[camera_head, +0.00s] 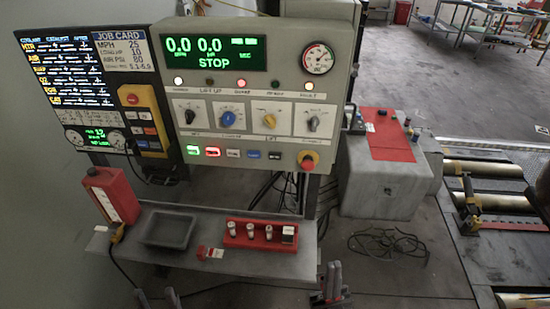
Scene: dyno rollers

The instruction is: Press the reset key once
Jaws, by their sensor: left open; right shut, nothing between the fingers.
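A grey control panel (262,95) stands above the shelf, with a green display reading STOP. Its bottom row holds a lit green key (193,150), a lit red key (213,152), a pale key (233,153), a blue key (253,155) and a dark key (274,156). Their labels are too small to read, so I cannot tell which is the reset key. My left gripper (156,297) is open at the bottom edge, below the shelf front. My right gripper (332,283) is shut and empty, low and to the right of the shelf. Both are apart from the panel.
A red emergency knob (308,161) sits at the panel's lower right. The shelf (275,262) below carries a red bottle (113,195), a grey tray (166,230) and a red holder (259,242). A grey cabinet (385,185) and rollers (487,170) stand at right.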

